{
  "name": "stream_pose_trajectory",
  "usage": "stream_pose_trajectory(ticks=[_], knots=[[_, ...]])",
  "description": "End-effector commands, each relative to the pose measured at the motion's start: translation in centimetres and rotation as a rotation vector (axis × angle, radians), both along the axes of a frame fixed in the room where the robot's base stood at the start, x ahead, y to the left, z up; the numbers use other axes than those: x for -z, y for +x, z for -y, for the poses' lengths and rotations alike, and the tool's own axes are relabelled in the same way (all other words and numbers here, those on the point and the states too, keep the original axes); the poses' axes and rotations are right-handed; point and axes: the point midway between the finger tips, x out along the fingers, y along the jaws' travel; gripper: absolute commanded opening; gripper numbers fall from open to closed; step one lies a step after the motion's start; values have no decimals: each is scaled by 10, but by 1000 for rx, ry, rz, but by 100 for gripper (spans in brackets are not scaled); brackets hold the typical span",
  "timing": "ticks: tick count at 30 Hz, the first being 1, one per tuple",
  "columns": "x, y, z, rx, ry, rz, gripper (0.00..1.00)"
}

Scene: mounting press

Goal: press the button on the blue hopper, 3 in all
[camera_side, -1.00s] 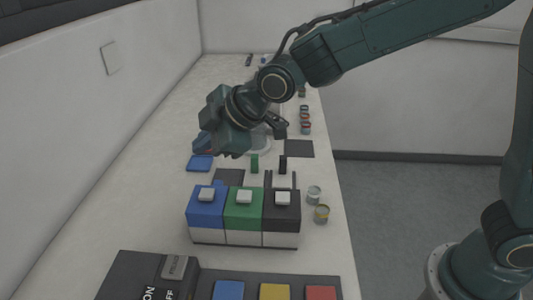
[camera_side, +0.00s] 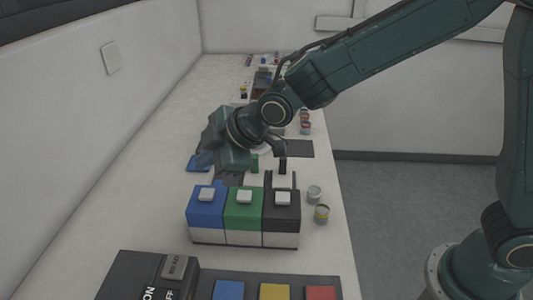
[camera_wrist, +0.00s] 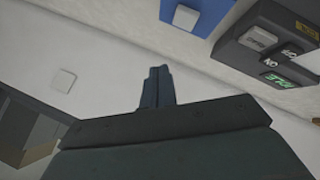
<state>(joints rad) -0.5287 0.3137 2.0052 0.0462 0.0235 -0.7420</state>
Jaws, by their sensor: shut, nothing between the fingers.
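The blue hopper (camera_side: 205,214) is the left one of three joined boxes, with a pale square button (camera_side: 207,194) on its top. In the wrist view the blue hopper (camera_wrist: 208,12) is cut off by the top edge, and its button (camera_wrist: 185,17) shows just beyond and to the right of my fingertips. My gripper (camera_wrist: 160,72) is shut and empty, its fingers apart from the button in that view. In the side view it hangs behind and above the boxes; its fingertips are hard to make out there.
The green hopper (camera_side: 243,213) and black hopper (camera_side: 282,215) stand right of the blue one, each with its own pale button. Small tins (camera_side: 321,213) stand to the right. A wall runs along the left.

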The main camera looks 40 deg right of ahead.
Motion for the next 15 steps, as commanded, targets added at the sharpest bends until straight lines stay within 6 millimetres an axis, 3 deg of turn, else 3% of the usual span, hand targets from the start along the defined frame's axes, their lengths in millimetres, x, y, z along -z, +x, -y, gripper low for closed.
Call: stream_pose_trajectory(ticks=[15], knots=[[47,0,0,1,-1,-2,0]])
